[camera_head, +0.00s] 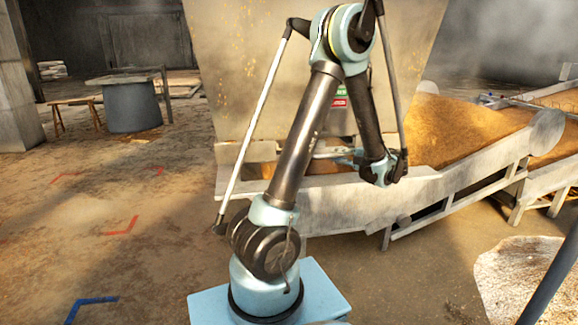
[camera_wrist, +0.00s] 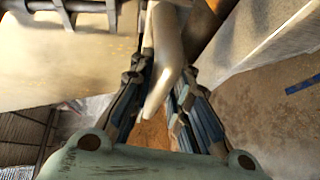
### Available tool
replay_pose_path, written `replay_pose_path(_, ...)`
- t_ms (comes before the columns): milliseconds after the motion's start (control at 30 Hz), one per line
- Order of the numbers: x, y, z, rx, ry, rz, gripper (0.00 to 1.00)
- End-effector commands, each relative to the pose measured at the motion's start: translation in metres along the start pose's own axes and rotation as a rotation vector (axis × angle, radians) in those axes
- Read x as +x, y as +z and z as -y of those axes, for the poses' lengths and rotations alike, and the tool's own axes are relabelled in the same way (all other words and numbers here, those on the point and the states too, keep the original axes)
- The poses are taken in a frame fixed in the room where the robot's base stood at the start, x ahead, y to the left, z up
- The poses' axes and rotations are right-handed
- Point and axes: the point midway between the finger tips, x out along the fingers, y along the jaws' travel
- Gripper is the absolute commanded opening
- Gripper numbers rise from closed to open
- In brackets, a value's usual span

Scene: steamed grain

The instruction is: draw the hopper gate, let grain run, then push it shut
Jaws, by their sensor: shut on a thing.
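The hopper (camera_head: 240,60) is a large pale, stained metal body behind my arm. My gripper (camera_head: 338,158) is at its lower front, partly hidden by my wrist. In the wrist view my gripper (camera_wrist: 163,72) has its fingers closed on either side of a smooth pale bar, the gate handle (camera_wrist: 167,35). The gate plate cannot be made out clearly. Brown grain (camera_head: 450,130) lies in the trough (camera_head: 340,205) below and to the right of the hopper. Whether grain is running at the gate cannot be told.
The sloping trough continues right on legs. A pale sack-like sheet (camera_head: 525,275) lies on the floor at lower right. A grey drum (camera_head: 132,105) and a wooden trestle (camera_head: 77,105) stand at left. Red and blue marks (camera_head: 92,303) are on the open floor at left.

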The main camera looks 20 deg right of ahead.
Motion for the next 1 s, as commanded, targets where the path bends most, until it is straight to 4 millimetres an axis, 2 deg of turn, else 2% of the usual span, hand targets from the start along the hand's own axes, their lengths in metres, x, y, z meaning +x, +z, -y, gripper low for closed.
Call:
replay_pose_path(633, 0.027, 0.016, -0.007, 0.000, 0.002, -0.003, 0.00)
replay_pose_path(933, 0.026, 0.016, -0.007, 0.000, 0.001, -0.001, 0.00)
replay_pose_path(967, 0.026, 0.016, -0.007, 0.000, 0.001, -0.001, 0.19)
replay_pose_path(1000, 0.026, 0.017, -0.007, 0.000, 0.001, 0.000, 0.28)
